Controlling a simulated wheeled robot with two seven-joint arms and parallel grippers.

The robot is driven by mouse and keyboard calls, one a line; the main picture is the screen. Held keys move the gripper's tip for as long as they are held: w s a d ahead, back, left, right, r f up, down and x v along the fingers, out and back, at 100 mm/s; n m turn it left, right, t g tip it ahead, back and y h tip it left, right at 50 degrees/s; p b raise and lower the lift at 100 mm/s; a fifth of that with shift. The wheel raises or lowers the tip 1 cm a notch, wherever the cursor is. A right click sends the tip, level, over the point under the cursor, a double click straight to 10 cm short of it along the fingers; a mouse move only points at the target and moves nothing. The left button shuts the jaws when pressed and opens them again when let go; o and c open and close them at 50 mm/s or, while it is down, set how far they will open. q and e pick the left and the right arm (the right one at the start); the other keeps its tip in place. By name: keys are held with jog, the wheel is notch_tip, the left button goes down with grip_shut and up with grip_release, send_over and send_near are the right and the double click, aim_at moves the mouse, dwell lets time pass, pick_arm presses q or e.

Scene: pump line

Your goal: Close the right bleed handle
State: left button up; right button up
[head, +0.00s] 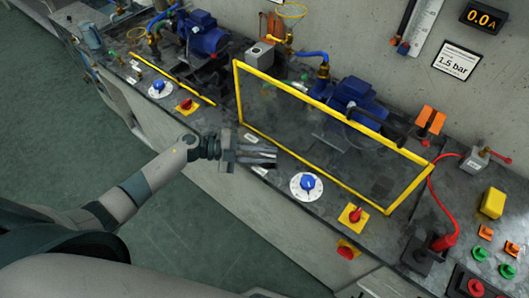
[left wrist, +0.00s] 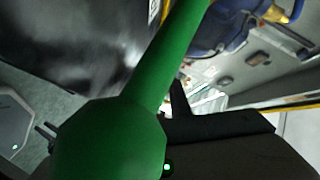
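I cannot pick out the right bleed handle for certain in the head view. A green handle-like bar with a thick faceted end (left wrist: 112,140) fills the middle of the left wrist view, very close to the camera; I cannot tell whether it is touched. My left gripper (head: 276,156) is over the bench front, left of the right-hand blue dial (head: 308,182) and in front of the yellow-framed clear guard (head: 300,130). Its fingers look apart, with nothing clearly between them in the head view. The right pump (head: 352,97) is behind the guard. My right gripper is out of view.
A red knob on a yellow plate (head: 353,215) is right of the dial. A grey box with a red lever (head: 476,163) and a red cable (head: 436,203) are at the right. The left pump (head: 203,38) stands farther back. The green floor (head: 70,165) is clear.

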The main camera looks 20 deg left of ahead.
pick_arm(q)
jog(key=shift+a, duration=0.15)
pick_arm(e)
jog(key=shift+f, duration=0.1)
